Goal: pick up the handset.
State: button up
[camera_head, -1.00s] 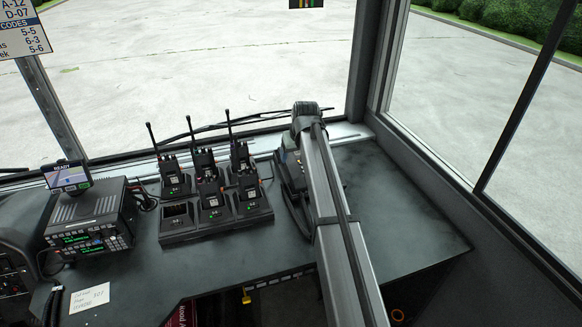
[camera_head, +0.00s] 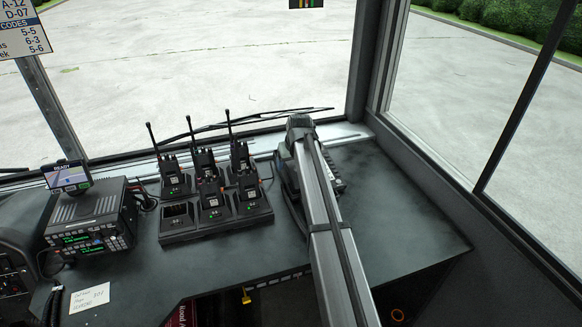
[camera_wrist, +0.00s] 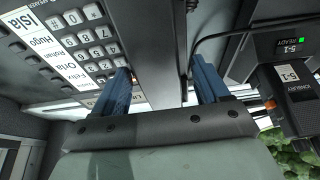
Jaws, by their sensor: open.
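The dark handset (camera_wrist: 160,50) runs lengthwise through the middle of the wrist view, beside the phone's keypad. My gripper (camera_wrist: 162,85) is open, with its two blue fingers apart on either side of the handset. I cannot tell whether either finger touches it. The desk phone (camera_head: 337,182), with number keys and name labels, sits on the desk near the window and is partly covered by my arm in the head view. Its keypad (camera_wrist: 90,40) also shows at the left of the wrist view. My gripper's fingers are hidden behind my arm in the head view.
A charger rack (camera_head: 215,229) with several upright radios stands left of the phone. One radio (camera_wrist: 285,85) shows at the right of the wrist view. A cord (camera_wrist: 225,37) runs near the right finger. The desk (camera_head: 400,215) right of the phone is clear.

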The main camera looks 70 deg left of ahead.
jog(key=shift+f, duration=0.25)
dwell(0.5)
jog(key=c, duration=1.2)
